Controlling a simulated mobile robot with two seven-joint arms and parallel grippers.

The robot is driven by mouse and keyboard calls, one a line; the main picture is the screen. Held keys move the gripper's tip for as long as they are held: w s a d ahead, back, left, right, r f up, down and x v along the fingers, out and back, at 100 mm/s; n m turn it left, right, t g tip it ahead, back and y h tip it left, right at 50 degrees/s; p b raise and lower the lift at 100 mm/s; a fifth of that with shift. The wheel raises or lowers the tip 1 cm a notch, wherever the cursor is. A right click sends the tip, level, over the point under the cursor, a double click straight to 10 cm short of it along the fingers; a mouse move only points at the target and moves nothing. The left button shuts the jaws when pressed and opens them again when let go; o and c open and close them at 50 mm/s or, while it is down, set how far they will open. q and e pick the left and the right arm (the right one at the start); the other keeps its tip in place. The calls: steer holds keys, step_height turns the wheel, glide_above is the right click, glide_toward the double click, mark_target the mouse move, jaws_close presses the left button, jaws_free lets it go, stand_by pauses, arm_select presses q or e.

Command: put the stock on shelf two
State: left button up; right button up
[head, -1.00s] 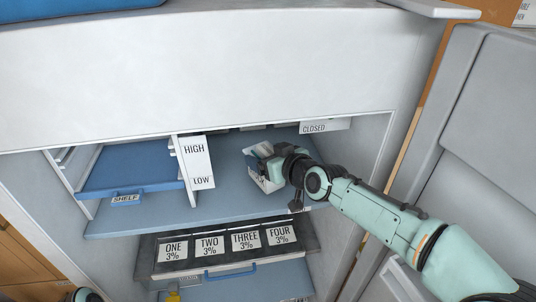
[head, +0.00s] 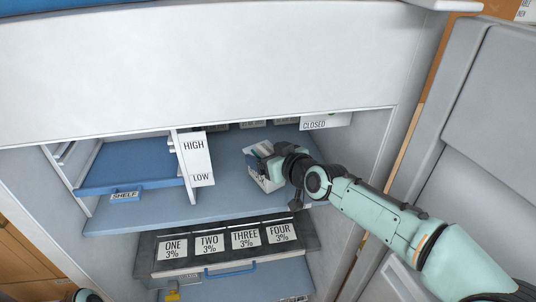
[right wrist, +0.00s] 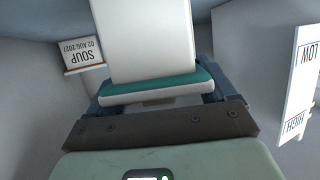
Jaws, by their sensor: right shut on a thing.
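My right gripper (head: 268,161) is inside the cabinet, shut on a white box (head: 266,181) with dark print. The box is above or on the blue shelf board (head: 235,193); I cannot tell if it touches. In the right wrist view the box appears as a white block (right wrist: 145,42) beyond a green and white piece (right wrist: 155,87). Below the board is a dark panel with lids marked ONE, TWO (head: 209,245), THREE and FOUR, each with 3%.
A blue tray (head: 130,166) marked SHELF sits at the left. A HIGH/LOW sign (head: 197,160) stands beside it. A CLOSED sign (head: 324,121) hangs at the upper right. A SOUP label (right wrist: 83,52) shows in the right wrist view. The board is clear between sign and box.

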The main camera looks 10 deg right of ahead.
arm_select(q)
steer(key=shift+s+f, duration=0.2)
steer(key=shift+f, duration=0.05)
arm_select(e)
steer(key=shift+f, duration=0.1)
steer(key=o, duration=1.4)
steer(key=shift+c, duration=0.2)
steer(key=shift+f, duration=0.1)
steer(key=shift+s+d+b, duration=0.15)
steer(key=shift+s+b, duration=0.05)
steer(key=shift+b, duration=0.1)
arm_select(q)
steer(key=s+f+b, duration=0.2)
steer(key=f, duration=0.1)
steer(key=f+b, duration=0.1)
steer(key=f, duration=0.1)
steer(key=shift+s+b, duration=0.35)
steer(key=shift+s, duration=0.05)
arm_select(e)
steer(key=v, duration=1.3)
arm_select(q)
steer(key=shift+s+a, duration=0.1)
arm_select(e)
steer(key=shift+s, duration=0.1)
